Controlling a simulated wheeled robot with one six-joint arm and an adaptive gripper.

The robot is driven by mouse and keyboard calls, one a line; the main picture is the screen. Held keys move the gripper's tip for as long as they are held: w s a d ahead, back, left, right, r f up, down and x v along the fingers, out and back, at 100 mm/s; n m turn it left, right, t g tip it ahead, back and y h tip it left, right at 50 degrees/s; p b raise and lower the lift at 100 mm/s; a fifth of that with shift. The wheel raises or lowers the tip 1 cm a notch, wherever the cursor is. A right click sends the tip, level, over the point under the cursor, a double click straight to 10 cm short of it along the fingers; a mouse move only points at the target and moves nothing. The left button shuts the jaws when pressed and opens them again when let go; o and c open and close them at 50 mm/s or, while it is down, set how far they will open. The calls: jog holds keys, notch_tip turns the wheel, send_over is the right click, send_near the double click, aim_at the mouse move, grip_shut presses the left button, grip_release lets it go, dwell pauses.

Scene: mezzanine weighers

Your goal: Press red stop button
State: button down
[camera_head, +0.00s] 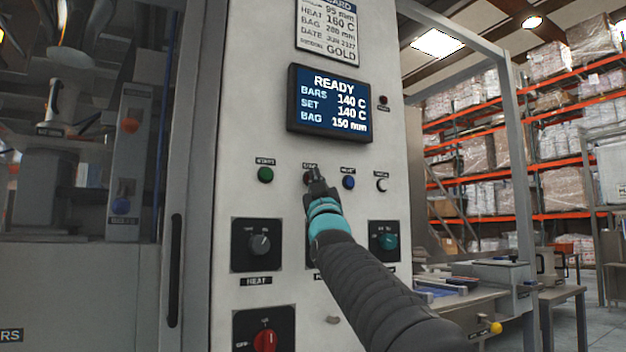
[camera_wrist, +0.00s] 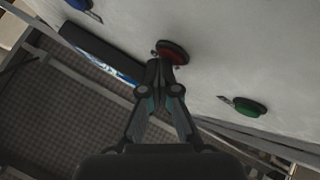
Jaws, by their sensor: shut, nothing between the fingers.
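The red stop button (camera_wrist: 172,52) sits on the pale panel in the wrist view, right at my fingertips. In the head view only a dark reddish edge of the stop button (camera_head: 308,176) shows, below its small label and mostly behind my gripper. My gripper (camera_head: 314,182) is shut and empty, its tips pointing at the button. In the wrist view my gripper (camera_wrist: 160,66) overlaps the button's lower edge; I cannot tell whether it touches or presses it.
Above is a READY display (camera_head: 329,103). Below are a heat knob (camera_head: 260,244), another knob (camera_head: 385,241) and a red switch (camera_head: 264,340).

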jog(key=shift+f, duration=0.1)
jog(key=shift+s+d+b, duration=0.5)
jog(key=shift+s+b, duration=0.15)
jog(key=shift+s, duration=0.1)
jog(key=s+d+b, duration=0.1)
jog(key=s, duration=0.1)
jog(key=s+d+b, duration=0.1)
jog(key=s+b, duration=0.1)
jog(key=shift+d+b, duration=0.3)
jog(key=shift+d, duration=0.1)
dwell(0.6)
